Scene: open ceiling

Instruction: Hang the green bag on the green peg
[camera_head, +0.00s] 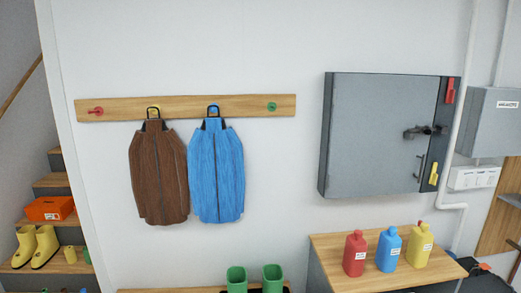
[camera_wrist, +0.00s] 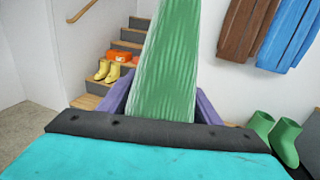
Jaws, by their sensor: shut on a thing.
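The green peg (camera_head: 271,106) is at the right end of the wooden rail (camera_head: 240,105) on the wall, and it is bare. The green bag (camera_wrist: 165,60) shows only in the wrist view, where it extends up past the top edge of the picture. My gripper (camera_wrist: 163,103) is shut on it, with a purple finger on each side. The bag's handle is out of view. Neither my gripper nor the green bag shows in the head view.
A brown bag (camera_head: 158,175) and a blue bag (camera_head: 217,175) hang on the rail, the blue one nearest the green peg. The red peg (camera_head: 96,111) is bare. A grey wall cabinet (camera_head: 375,130) is to the right. Green boots (camera_head: 237,279) stand below.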

